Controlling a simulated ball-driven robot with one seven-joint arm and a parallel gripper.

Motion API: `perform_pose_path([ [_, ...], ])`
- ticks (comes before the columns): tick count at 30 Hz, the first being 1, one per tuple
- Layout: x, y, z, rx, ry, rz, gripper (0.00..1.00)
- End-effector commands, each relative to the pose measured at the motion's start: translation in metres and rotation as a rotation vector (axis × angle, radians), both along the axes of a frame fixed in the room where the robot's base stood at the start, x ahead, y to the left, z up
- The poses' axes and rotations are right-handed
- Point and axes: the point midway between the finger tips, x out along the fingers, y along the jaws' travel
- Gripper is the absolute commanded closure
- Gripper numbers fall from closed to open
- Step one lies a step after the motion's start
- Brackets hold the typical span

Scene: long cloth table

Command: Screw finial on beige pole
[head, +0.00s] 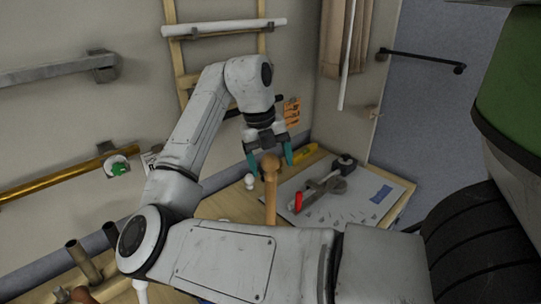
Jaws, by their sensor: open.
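A beige pole (271,204) stands upright from the table, its lower part hidden behind my arm. A brown rounded wooden finial (270,163) sits at the pole's top; I cannot tell how tightly it is seated. My gripper (269,156) points down at the pole's top with its teal fingers apart, one on each side of the finial. I cannot tell whether either finger touches it.
A pale board (372,212) with a grey clamp-like tool (324,189), a red-handled piece (298,202) and small parts lies right of the pole. A white knob (250,181) stands left. Brown tubes (84,262) stand at lower left. A wall is behind.

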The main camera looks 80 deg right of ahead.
Motion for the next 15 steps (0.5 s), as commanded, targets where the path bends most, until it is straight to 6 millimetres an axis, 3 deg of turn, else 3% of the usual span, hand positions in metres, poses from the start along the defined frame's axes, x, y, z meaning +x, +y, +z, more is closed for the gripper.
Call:
perform_pose_path([
  [15,-0.0003,0.0001,-0.0001,0.0,0.0,0.68,0.2],
])
